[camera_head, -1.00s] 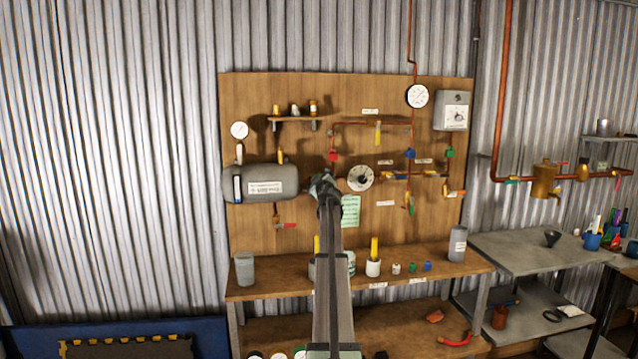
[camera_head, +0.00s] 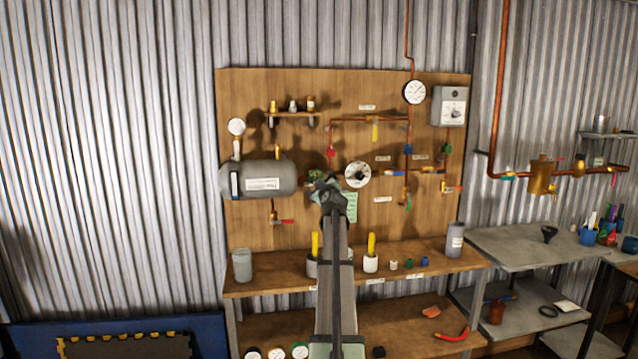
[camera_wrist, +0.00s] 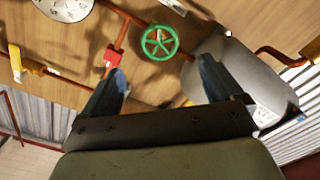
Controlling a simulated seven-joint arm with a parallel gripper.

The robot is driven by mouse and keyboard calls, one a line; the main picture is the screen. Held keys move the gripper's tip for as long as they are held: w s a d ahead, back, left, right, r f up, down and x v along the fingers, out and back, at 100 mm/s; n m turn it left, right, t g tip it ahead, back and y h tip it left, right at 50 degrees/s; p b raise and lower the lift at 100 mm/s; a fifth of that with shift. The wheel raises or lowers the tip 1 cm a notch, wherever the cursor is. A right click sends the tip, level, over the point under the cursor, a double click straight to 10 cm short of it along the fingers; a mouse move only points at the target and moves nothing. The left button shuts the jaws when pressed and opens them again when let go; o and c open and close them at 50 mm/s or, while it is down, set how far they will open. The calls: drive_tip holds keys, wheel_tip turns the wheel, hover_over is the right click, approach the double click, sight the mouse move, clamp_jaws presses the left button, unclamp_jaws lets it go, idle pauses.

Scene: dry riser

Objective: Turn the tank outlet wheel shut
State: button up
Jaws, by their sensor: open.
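The tank outlet wheel is a green spoked handwheel (camera_wrist: 160,43) on the pipe beside the grey tank (camera_wrist: 243,72). In the head view the green wheel (camera_head: 315,175) shows just above my gripper, partly hidden, at the right end of the tank (camera_head: 266,178). My gripper (camera_wrist: 162,72) is open and empty. In the wrist view its two blue-grey fingers stand apart, and the wheel appears beyond the gap between their tips, not gripped. In the head view my gripper (camera_head: 328,188) is in front of the board, and its fingers are hard to make out.
A white dial (camera_head: 358,174) is close to the right of my gripper. A red valve handle (camera_wrist: 113,56) and copper pipes lie near the wheel. A green paper (camera_head: 352,207) hangs beside my arm. A bench (camera_head: 285,278) with pots stands below the board.

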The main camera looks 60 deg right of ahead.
drive_tip(key=v, duration=0.2)
drive_tip(key=shift+s+a, duration=0.2)
drive_tip(key=shift+s, duration=0.05)
